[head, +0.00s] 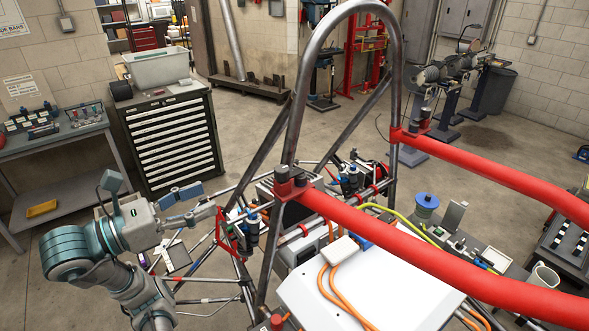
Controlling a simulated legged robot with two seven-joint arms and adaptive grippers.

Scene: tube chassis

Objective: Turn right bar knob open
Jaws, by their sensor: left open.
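A tube chassis with a dark grey hoop (287,110) stands in front of me. Two red bars run from it to the right: a nearer one (400,245) and a farther one (500,178). The nearer bar ends in a dark and red clamp (291,183) at the hoop's near leg. The farther bar ends in a similar clamp (412,130) at the far leg. My right gripper is not in view.
Thin tubes and a red bracket (229,236) lie between my left gripper and the hoop. A white panel (360,290) with orange cables fills the chassis front. A drawer cabinet (172,140) and a workbench (60,143) stand at the left. Open floor lies behind the hoop.

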